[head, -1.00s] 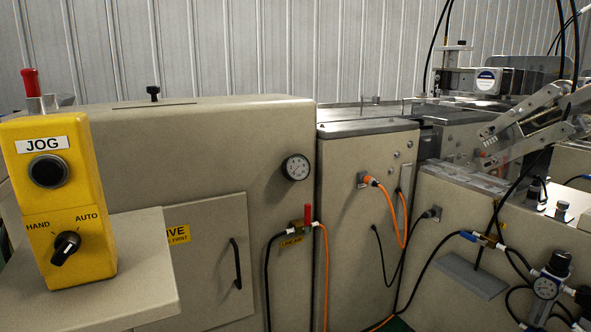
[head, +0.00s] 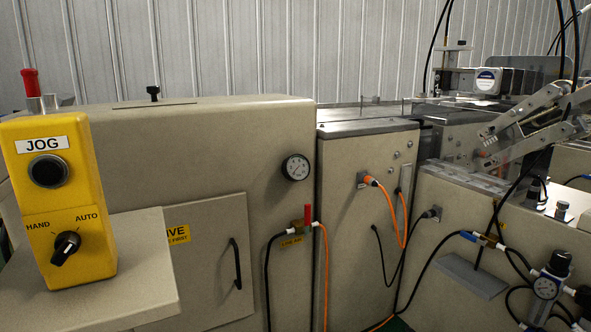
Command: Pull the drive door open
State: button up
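The drive door (head: 208,236) is a beige panel low on the front of the long beige cabinet. It looks shut, flush with the cabinet face. Its black bar handle (head: 236,263) stands upright near the door's right edge. A yellow label (head: 178,235) on the door is partly hidden; the letters "IVE" and "FIRST" show. The door's left and lower parts are hidden behind the shelf and the yellow control box. My gripper is not in view.
The yellow JOG box (head: 55,195) stands on a beige shelf (head: 140,275) in front of the door's left side. Right of the door are a red-handled air valve (head: 307,215), black and orange hoses (head: 325,275), and a gauge (head: 296,167) above.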

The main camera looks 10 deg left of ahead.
aim_at(208, 238)
jog(key=u, duration=1.3)
